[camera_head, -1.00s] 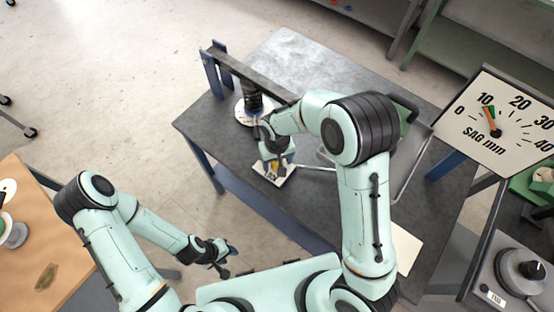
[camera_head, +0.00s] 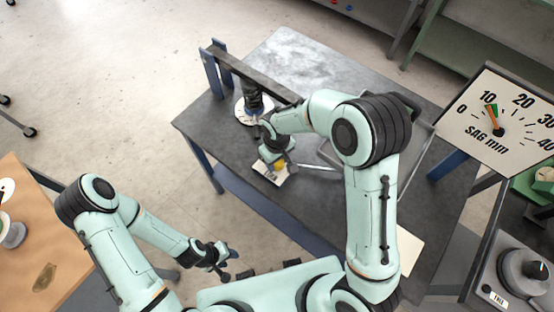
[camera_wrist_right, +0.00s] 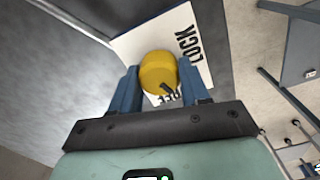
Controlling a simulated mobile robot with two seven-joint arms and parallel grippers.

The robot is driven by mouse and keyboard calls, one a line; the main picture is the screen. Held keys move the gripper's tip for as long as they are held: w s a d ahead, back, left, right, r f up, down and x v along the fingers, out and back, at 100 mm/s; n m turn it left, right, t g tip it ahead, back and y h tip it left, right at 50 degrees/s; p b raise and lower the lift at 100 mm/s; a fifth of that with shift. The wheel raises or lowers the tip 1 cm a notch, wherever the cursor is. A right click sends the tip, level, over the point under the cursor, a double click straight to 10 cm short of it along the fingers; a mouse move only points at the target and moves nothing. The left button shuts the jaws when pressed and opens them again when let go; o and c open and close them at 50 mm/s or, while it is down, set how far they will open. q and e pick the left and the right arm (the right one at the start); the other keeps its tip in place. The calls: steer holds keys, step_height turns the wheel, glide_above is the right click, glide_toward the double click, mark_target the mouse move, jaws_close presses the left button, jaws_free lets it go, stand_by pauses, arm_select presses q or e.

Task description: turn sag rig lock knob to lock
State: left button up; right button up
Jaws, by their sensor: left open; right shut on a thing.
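The yellow lock knob (camera_wrist_right: 157,70) sits on a white plate (camera_wrist_right: 124,46) with LOCK printed at the right and a partly hidden word, apparently FREE, below the knob. A dark mark on the knob points down and right, towards the hidden word. My right gripper (camera_wrist_right: 160,78) is shut on the knob, one blue finger on each side. In the head view, the knob (camera_head: 279,166) shows small beneath my right gripper on the dark table (camera_head: 235,140). My left gripper (camera_head: 229,264) is open and empty, off the table's front left side.
A spring rig with a black column (camera_head: 253,99) on a white disc stands behind my right gripper, under a beam (camera_head: 245,72). The SAG mm dial (camera_head: 507,117) at the right reads near 10. A wooden bench (camera_head: 50,240) is at the left.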

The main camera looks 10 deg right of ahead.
steer(key=n, duration=0.2)
steer(key=shift+n, duration=0.4)
steer(key=n, duration=0.3)
steer(key=shift+n, duration=0.3)
steer(key=n, duration=0.3)
steer(key=shift+s+n, duration=0.1)
steer(key=shift+n, duration=0.2)
arm_select(q)
steer(key=shift+w+r+p, duration=0.45)
steer(key=shift+w+r, duration=0.05)
steer(key=shift+r, duration=0.05)
arm_select(e)
steer(key=shift+n, duration=1.9)
steer(key=shift+a, duration=0.1)
steer(key=o, duration=1)
steer(key=shift+r, duration=0.1)
